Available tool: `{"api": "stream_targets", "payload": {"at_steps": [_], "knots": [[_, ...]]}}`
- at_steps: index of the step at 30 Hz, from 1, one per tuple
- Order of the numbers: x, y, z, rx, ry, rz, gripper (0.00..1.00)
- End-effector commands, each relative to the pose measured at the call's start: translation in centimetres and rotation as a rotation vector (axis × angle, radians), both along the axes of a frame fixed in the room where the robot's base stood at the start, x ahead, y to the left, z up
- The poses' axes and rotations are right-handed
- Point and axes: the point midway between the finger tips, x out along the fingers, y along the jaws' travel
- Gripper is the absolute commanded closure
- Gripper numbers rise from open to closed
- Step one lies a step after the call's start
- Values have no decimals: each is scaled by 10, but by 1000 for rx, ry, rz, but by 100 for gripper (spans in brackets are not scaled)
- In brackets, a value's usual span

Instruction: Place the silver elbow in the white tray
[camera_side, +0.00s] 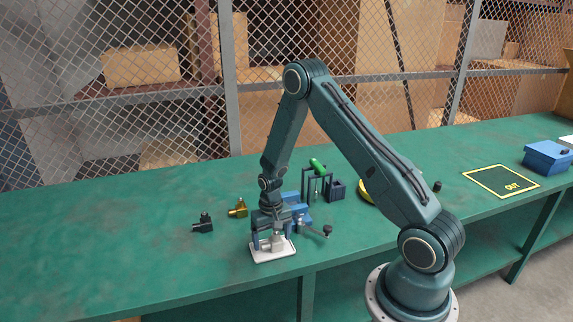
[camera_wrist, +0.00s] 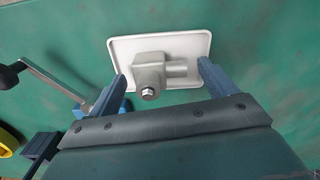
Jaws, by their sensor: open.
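The silver elbow (camera_wrist: 150,72) is a dull grey fitting with a hex-headed end. In the side view my gripper (camera_side: 270,243) is low over the white tray (camera_side: 272,257), and the elbow (camera_side: 278,240) shows partly between the fingers.
A black fitting (camera_side: 203,223) and a brass fitting (camera_side: 238,208) lie to the left. Behind my gripper are a blue block (camera_side: 297,213), a crank handle (camera_side: 327,231) and a rack with a green part (camera_side: 318,165).

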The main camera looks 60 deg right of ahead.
Motion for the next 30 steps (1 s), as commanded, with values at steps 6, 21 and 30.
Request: {"api": "stream_targets", "payload": {"at_steps": [6,21,30], "knots": [[1,0,28,-2,-4,0,16],[0,0,94,-1,-3,0,16],[0,0,107,0,0,0,16]]}}
